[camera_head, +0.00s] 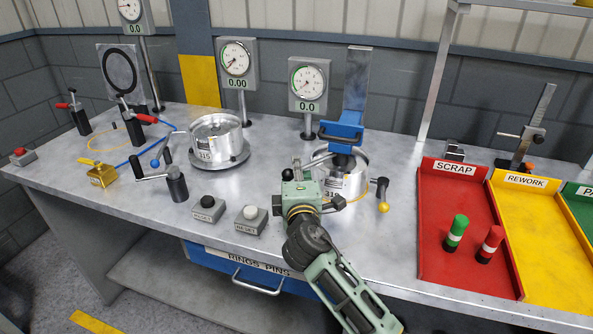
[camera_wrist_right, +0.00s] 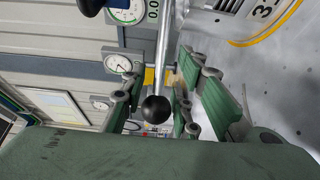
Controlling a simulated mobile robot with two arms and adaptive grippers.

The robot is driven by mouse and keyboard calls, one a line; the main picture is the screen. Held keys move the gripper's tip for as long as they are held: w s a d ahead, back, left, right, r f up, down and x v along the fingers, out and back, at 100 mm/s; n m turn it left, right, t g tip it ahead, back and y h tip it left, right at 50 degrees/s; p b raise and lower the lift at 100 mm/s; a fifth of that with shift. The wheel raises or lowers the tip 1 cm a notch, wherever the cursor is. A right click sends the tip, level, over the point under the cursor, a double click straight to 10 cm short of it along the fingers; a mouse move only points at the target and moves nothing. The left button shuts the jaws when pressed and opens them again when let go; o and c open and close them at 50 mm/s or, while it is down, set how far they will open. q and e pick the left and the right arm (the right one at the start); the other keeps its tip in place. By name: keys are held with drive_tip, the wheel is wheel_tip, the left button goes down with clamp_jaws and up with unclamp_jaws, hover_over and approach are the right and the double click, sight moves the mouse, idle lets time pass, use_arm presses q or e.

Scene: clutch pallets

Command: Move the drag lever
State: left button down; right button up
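A thin metal lever with a black ball knob (camera_wrist_right: 156,109) stands between the fingers of my right gripper (camera_wrist_right: 160,80) in the right wrist view. The fingers are apart, with gaps visible beside the rod. In the head view the black knob (camera_head: 288,174) shows beside my right gripper (camera_head: 303,183), in front of the right-hand metal drum (camera_head: 352,183). I cannot tell which lever is the drag lever. My left gripper is out of view.
A blue press head (camera_head: 342,131) stands over the right drum. A handle with a yellow ball (camera_head: 383,207) is to its right. RESET button boxes (camera_head: 250,219) stand to the left. A red SCRAP tray (camera_head: 437,235) holds two cylinders.

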clamp_jaws()
idle(0.7)
